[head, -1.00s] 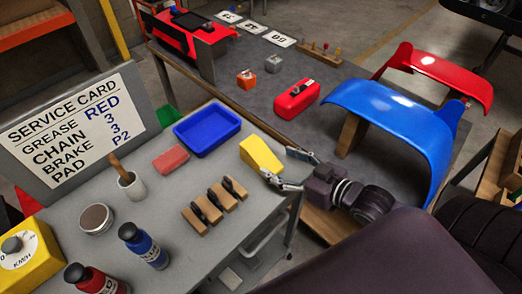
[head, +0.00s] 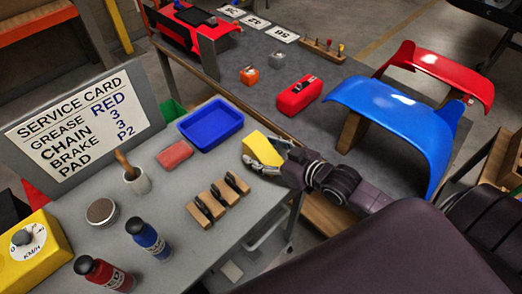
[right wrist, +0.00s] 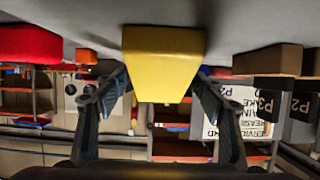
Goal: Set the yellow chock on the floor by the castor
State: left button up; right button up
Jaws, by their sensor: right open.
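The yellow chock (head: 260,146) sits on the grey cart top (head: 190,250) near its right edge, partly hidden by my right gripper (head: 269,156). In the right wrist view the chock (right wrist: 163,62) lies between the two spread fingers of my right gripper (right wrist: 161,84), with a gap on each side. The right gripper is open. My left gripper is not in view. I cannot make out the castor in these views.
A blue tray (head: 211,139), a red block (head: 174,155) and brown blocks with black parts (head: 218,200) share the cart top. A blue fender (head: 400,115) and red case (head: 299,97) are on the darker table behind. Bottles (head: 149,240) stand at the front.

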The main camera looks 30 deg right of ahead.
jog(key=shift+w+a+f, duration=0.15)
jog(key=shift+w, duration=0.25)
jog(key=shift+c, duration=0.5)
jog(key=c, duration=1.3)
jog(key=shift+c, duration=1)
